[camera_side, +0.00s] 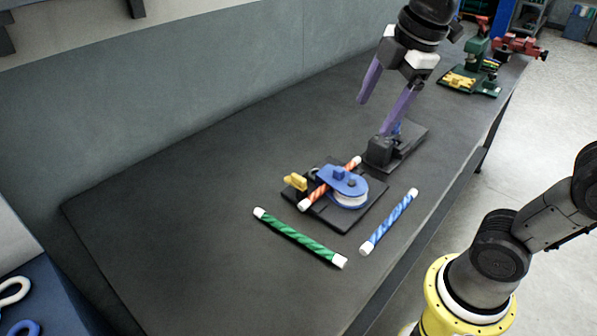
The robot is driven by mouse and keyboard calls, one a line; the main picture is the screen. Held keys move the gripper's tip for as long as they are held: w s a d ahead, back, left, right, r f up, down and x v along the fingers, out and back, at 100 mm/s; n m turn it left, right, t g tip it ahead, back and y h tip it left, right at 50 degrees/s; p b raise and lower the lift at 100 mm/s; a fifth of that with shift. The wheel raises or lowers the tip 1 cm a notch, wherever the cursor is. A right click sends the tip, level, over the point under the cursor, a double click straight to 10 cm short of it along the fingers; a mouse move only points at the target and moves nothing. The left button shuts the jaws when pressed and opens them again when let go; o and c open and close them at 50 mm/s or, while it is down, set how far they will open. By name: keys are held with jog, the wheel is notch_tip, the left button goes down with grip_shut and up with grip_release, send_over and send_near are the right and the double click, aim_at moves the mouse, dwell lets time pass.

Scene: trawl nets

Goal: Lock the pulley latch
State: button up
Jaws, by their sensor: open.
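The blue pulley (342,180) with a white wheel (350,201) sits on a black base plate (327,216) in the middle of the table. A yellow piece (295,182), perhaps the latch, stands at the plate's left edge. A red-striped rope piece (316,193) with white ends lies across the plate and passes partly behind the blue pulley cover. My gripper (374,118) has its purple fingers spread and nothing between them. It is above and behind the pulley, with its right fingertip overlapping a dark block in the picture. Whether they touch is unclear.
The dark block (380,154) stands just behind the pulley plate. A green rope piece (298,237) and a blue rope piece (389,221) lie in front. Green and red equipment (478,62) stands at the far end. The table's left part (170,210) is clear.

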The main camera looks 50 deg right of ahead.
jog(key=w+a+f+n+g, duration=0.15)
jog(key=w+n, duration=0.25)
jog(key=w, duration=0.5)
jog(key=g, duration=0.2)
send_near(299, 177)
jog(key=shift+n, duration=0.4)
notch_tip(299, 177, down, 9)
jog(key=shift+w+r, duration=0.1)
jog(key=shift+r, duration=0.05)
grip_shut()
